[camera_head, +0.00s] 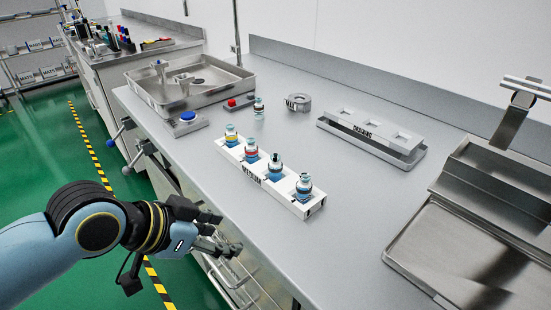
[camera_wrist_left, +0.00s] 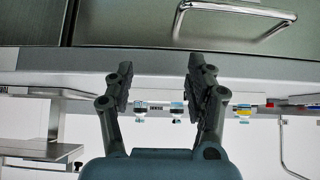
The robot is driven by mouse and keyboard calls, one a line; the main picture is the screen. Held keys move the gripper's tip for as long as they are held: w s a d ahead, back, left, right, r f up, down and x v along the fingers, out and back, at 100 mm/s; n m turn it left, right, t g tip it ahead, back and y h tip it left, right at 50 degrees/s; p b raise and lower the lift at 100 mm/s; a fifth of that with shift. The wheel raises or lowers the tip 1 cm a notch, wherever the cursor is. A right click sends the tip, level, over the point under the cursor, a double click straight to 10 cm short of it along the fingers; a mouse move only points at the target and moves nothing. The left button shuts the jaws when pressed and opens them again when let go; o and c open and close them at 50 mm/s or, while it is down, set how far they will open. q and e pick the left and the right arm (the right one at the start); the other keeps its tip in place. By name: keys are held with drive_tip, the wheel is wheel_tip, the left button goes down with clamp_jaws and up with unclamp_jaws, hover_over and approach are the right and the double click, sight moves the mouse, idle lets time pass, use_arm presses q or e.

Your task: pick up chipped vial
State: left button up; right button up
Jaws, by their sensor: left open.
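My left gripper (camera_head: 218,236) is open and empty, in front of the bench's front edge and below the worktop. In the left wrist view its two fingers (camera_wrist_left: 160,82) stand apart with nothing between them up close. Another vial (camera_head: 259,108) stands alone on the worktop behind the rack. I cannot tell which vial is chipped. My right gripper is not in view.
A steel basin (camera_head: 215,97) stands at the back left, with a blue button (camera_head: 188,117) before it. Drawer handles (camera_wrist_left: 240,12) project below the bench edge.

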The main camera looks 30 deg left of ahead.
sight(270, 169)
use_arm(q)
drive_tip(key=w+a+r+t, duration=0.1)
drive_tip(key=w+r, duration=0.1)
drive_tip(key=w+a+r+t+h, duration=0.1)
drive_tip(key=w+r+t, duration=0.1)
drive_tip(key=w+a+r+t, duration=0.1)
drive_tip(key=w+r, duration=0.1)
drive_tip(key=w, duration=0.1)
drive_tip(key=shift+a+r+t+h, duration=0.15)
drive_tip(key=shift+r+t+h, duration=0.15)
drive_tip(key=shift+h, duration=0.1)
drive_tip(key=x, duration=0.4)
drive_tip(key=shift+w+r, duration=0.1)
drive_tip(key=x, duration=0.4)
drive_tip(key=d+r+x, duration=0.1)
drive_tip(key=x, duration=0.1)
drive_tip(key=shift+w+p, duration=0.1)
drive_tip(key=shift+p, duration=0.2)
drive_tip(key=shift+f, duration=0.1)
drive_tip(key=shift+c, duration=0.5)
